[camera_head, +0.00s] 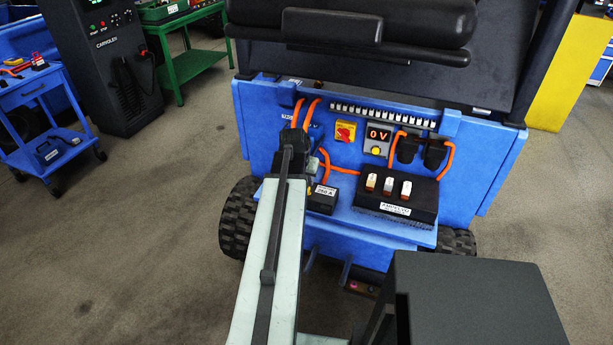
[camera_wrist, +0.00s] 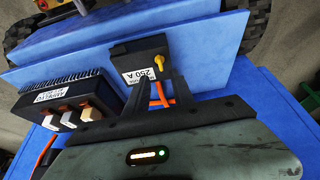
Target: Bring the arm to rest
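My pale arm (camera_head: 268,270) reaches from the bottom of the head view toward a blue wheeled unit (camera_head: 480,165). Its dark end covers part of the unit's front panel, and the fingers cannot be made out there. In the wrist view my gripper (camera_wrist: 160,84) has two dark fingers apart, with orange cable visible in the gap and nothing held. The box also shows beside my arm in the head view (camera_head: 322,199). I cannot tell whether the fingers touch it.
A blue cart (camera_head: 45,125) and green table (camera_head: 190,62) stand left. Floor there is clear.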

